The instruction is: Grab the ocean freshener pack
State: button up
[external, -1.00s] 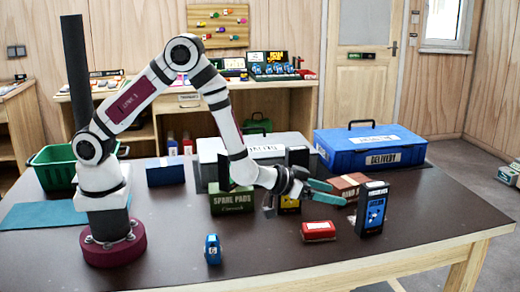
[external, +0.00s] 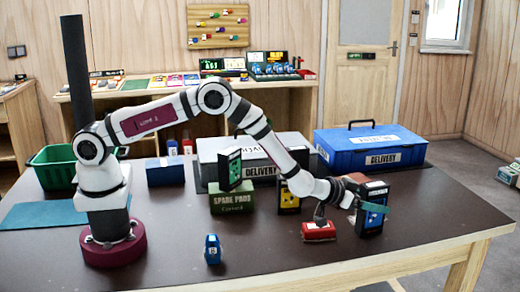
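The ocean freshener pack (external: 370,222) is a dark upright box with a blue front, standing on the table at the right. My gripper (external: 371,206) is at this pack, reaching in from the left. The pack appears to rest on the table.
A red box (external: 318,231) lies just left of the pack, under my wrist. A yellow-marked dark pack (external: 289,197) stands behind it. A blue delivery box (external: 371,148) is behind. A small blue item (external: 213,249) stands front left.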

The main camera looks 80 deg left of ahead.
grip_shut()
